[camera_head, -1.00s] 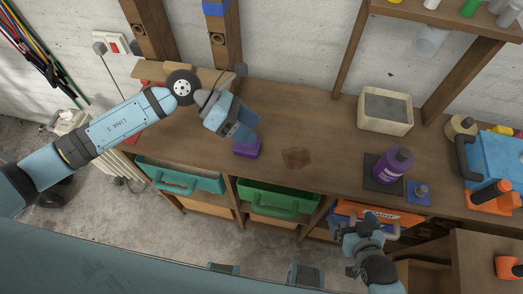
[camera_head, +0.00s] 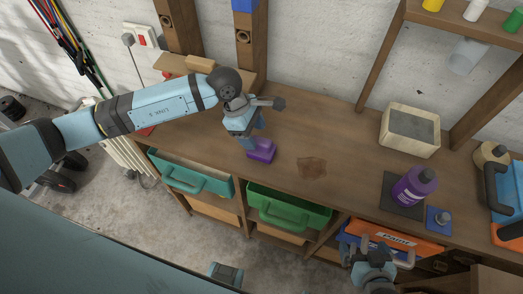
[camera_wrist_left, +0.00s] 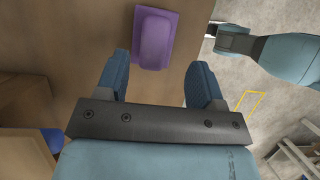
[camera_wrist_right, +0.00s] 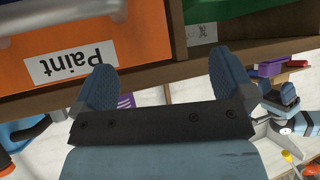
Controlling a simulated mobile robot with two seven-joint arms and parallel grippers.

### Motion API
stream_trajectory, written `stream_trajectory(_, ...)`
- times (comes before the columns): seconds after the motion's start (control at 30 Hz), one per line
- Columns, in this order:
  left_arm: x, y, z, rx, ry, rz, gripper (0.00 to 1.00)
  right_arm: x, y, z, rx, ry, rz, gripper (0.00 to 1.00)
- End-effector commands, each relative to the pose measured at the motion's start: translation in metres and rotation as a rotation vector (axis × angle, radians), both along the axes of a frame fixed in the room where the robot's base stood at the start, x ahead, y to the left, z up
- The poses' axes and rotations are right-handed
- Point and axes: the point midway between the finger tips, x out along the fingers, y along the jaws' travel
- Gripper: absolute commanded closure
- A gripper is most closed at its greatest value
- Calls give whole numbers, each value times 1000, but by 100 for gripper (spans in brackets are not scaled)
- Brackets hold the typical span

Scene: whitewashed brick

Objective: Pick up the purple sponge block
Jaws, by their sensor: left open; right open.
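The purple sponge block (camera_head: 262,151) lies on the wooden workbench (camera_head: 335,150), left of a brown stain. In the left wrist view the block (camera_wrist_left: 154,38) sits just beyond the fingertips, mostly between the lines of the two fingers. My left gripper (camera_head: 252,143) is open and empty, above and beside the block. It shows in the left wrist view (camera_wrist_left: 160,75) with its fingers apart. My right gripper (camera_head: 366,252) is open and empty at the bench front, by the orange paint drawer (camera_head: 400,244); its fingers also show in the right wrist view (camera_wrist_right: 165,80).
A purple bottle (camera_head: 414,185) stands on a dark mat at the right of the bench. Teal (camera_head: 190,174) and green (camera_head: 288,207) drawers stick out below the front edge. The bench around the stain is clear.

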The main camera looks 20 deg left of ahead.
Motion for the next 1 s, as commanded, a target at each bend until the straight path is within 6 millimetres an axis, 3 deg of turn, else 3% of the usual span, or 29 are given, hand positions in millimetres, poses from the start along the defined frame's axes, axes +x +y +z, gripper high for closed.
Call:
stream_trajectory(0.37, 7, -19, -44, -2, 0, 1, 38, 2, -3, -16, -4, -6, -5, 0)
stream_trajectory(0.6, 7, -21, -46, -1, 0, 1, 38, 2, -4, -14, -3, -8, -5, 0)
stream_trajectory(0.63, 7, -21, -46, -1, 0, 1, 41, 2, -4, -14, -3, -9, -5, 0)
stream_trajectory(0.87, 7, -20, -46, -1, 0, 1, 93, 2, -3, -13, -2, -10, -4, 0)
stream_trajectory(1.0, 7, -21, -46, -1, 0, 1, 93, 2, -2, -13, -2, -10, -3, 0)
